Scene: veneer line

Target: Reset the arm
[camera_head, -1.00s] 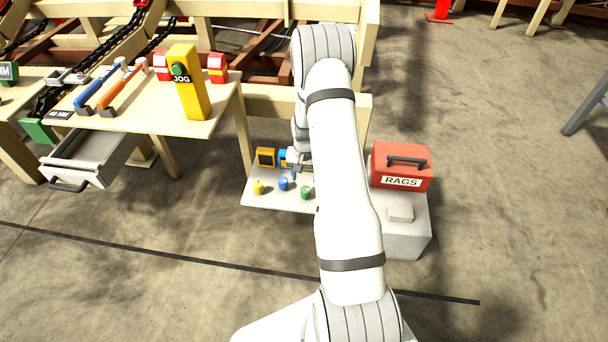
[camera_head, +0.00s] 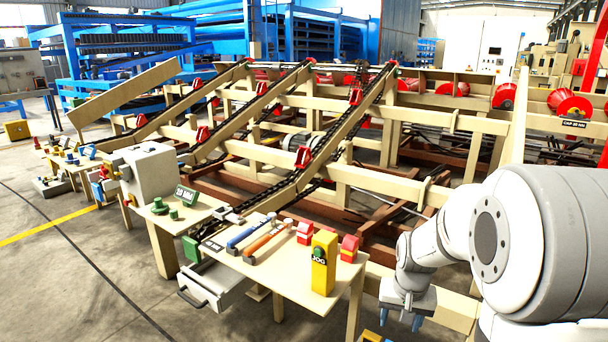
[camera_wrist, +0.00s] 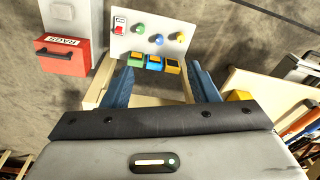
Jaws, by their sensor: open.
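My gripper (camera_head: 401,317) hangs from my arm at the lower right of the head view, its two blue fingers pointing down. In the wrist view my gripper (camera_wrist: 160,88) has its fingers wide apart with nothing held between them. Beyond them is a pale panel (camera_wrist: 143,25) with small coloured knobs, a red switch (camera_wrist: 119,25) and several blocks along its near edge, one of them blue (camera_wrist: 155,63). The gripper appears apart from the panel and blocks.
A wooden table (camera_head: 293,288) left of my gripper holds a yellow JOG box (camera_head: 323,263), a blue-handled tool (camera_head: 250,232) and an orange-handled one (camera_head: 268,238). An open drawer (camera_head: 215,287) juts out below. A red RAGS box (camera_wrist: 62,56) shows in the wrist view.

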